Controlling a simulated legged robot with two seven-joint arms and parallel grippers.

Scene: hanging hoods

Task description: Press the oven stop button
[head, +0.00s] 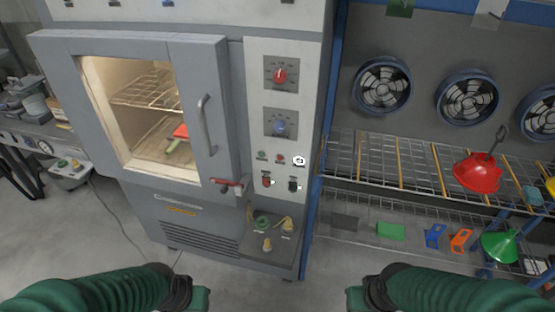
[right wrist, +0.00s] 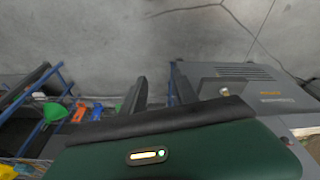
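The grey oven (head: 190,215) stands left of centre in the head view, its windowed door (head: 215,125) apparently shut. Its control panel (head: 281,130) carries a red knob (head: 280,76), a blue knob (head: 279,127), a small green button (head: 262,155) and a small red button (head: 280,158). Button labels are too small to read. My left gripper (head: 200,299) and right gripper (head: 356,299) are low in the head view, apart from the panel. In the right wrist view, the right gripper's dark fingers (right wrist: 160,92) are spread with nothing between them. The left gripper's opening is unclear.
A red switch (head: 266,182) and a black switch (head: 293,186) sit below the buttons. The door handle (head: 207,125) sticks out left of the panel. A wire shelf (head: 400,160) with a red funnel (head: 478,173) stands at right. Grey floor (head: 230,290) lies before the oven.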

